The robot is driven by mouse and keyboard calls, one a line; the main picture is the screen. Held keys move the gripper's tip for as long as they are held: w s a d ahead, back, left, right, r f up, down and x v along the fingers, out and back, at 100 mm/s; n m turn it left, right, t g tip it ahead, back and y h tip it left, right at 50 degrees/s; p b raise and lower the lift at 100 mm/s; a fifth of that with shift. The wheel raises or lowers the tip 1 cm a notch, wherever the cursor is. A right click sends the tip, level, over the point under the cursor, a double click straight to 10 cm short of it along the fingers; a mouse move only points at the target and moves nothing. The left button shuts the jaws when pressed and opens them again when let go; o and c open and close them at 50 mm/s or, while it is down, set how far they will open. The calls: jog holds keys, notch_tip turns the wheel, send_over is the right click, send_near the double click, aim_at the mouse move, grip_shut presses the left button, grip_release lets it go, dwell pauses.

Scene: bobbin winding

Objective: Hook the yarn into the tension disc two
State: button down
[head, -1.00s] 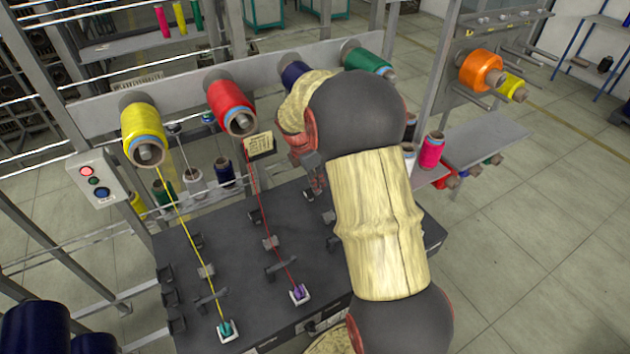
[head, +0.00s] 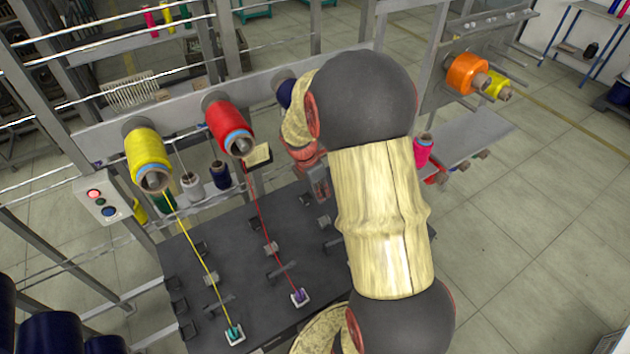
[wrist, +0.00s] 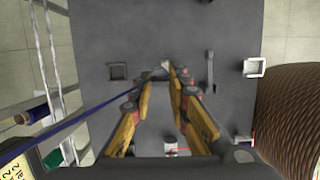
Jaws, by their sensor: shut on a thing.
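My gripper (wrist: 160,78) is shut in the wrist view, with its yellow fingers closing together over the dark deck (wrist: 180,35). A dark blue yarn (wrist: 75,124) runs from the lower left to the fingers, and the tips are shut on it. In the head view the blue spool (head: 284,90) shows only partly behind my arm. Small fittings of the row beside the red yarn (head: 262,210) show left of my arm, one of them a metal piece (head: 324,222). I cannot tell which fitting is tension disc two. My arm hides most of this row.
A yellow spool (head: 149,155) and a red spool (head: 228,120) hang on the rail, their yarns threaded down the deck. The wrist view shows a dark square fitting (wrist: 118,71), an upright bracket (wrist: 210,72) and a white square holder (wrist: 254,68) around the fingers.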

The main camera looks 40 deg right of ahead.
jog(key=f+b, duration=0.1)
jog(key=s+f+b, duration=0.1)
jog(key=f+b, duration=0.2)
jog(key=f, duration=0.1)
jog(key=shift+s+a+f, duration=0.2)
jog(key=shift+s+a, duration=0.15)
jog(key=shift+s, duration=0.05)
jog(key=shift+r, duration=0.1)
dwell(0.3)
jog(key=shift+f+b, duration=0.5)
jog(key=shift+f, duration=0.35)
jog(key=shift+f+b, duration=0.55)
jog(key=shift+f, duration=0.65)
jog(key=shift+s+a+r+p, duration=0.1)
jog(key=shift+s+a+p, duration=0.15)
jog(key=shift+s, duration=0.55)
jog(key=shift+s+a+r+p, duration=0.1)
jog(key=shift+s+a+p, duration=0.1)
jog(key=shift+s, duration=0.65)
jog(key=shift+s+a+p, duration=0.15)
jog(key=shift+s+p, duration=0.1)
jog(key=shift+s, duration=0.55)
